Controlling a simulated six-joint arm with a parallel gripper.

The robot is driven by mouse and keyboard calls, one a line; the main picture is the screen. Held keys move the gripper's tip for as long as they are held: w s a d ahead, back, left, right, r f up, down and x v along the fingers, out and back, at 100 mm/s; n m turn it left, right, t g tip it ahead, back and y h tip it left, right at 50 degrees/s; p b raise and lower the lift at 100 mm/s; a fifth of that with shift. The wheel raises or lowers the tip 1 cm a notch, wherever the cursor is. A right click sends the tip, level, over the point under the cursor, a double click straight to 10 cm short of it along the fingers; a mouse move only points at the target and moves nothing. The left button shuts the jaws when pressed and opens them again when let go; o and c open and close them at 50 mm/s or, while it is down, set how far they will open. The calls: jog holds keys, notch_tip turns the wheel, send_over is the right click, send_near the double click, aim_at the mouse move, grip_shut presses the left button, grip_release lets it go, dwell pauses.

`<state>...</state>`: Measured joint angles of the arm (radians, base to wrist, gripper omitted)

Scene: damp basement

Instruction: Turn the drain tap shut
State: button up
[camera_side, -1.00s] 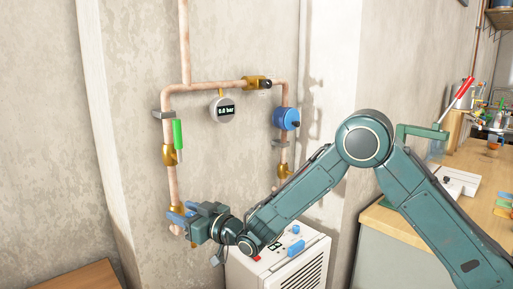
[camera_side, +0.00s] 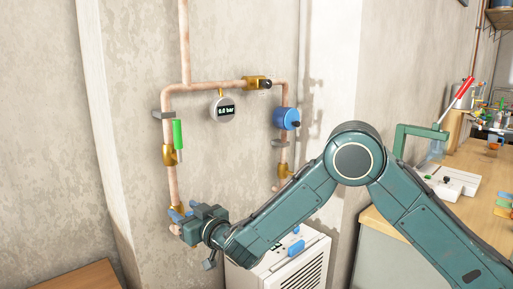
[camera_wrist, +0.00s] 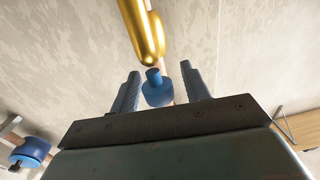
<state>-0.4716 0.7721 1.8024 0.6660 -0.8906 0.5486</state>
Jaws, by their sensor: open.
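A blue knob (camera_wrist: 158,90) under a brass valve body (camera_wrist: 143,28) looks like the drain tap. In the wrist view it sits between the two fingers of my gripper (camera_wrist: 160,92), with a gap visible on both sides. My gripper (camera_side: 180,215) is open at the lower end of the left copper pipe (camera_side: 173,188). In the side view it hides most of the tap, so I cannot tell how far the knob is turned.
Higher on the left pipe is a brass valve with an upright green lever (camera_side: 177,134). A round gauge (camera_side: 222,109) hangs from the top pipe. A blue round fitting (camera_side: 286,119) is on the right pipe. A white appliance (camera_side: 290,262) stands below, and a wooden bench (camera_side: 390,222) at right.

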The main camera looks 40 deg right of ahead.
jog(key=shift+m+h, duration=0.9)
jog(key=shift+h, duration=0.5)
jog(key=shift+s+d, duration=0.1)
jog(key=shift+s, duration=0.15)
jog(key=s+a, duration=0.1)
jog(key=s, duration=1.2)
jog(key=s+d+r+m+g+h, duration=0.1)
jog(key=s+d+g, duration=0.3)
jog(key=d, duration=0.6)
jog(key=s+d+r+m+g+h, duration=0.2)
jog(key=s+d+r+m+g, duration=0.2)
jog(key=d, duration=0.6)
jog(key=shift+s+d+r+m+g+h, duration=0.3)
jog(key=shift+s+g, duration=0.2)
jog(key=shift+s, duration=0.3)
jog(key=shift+d, duration=0.1)
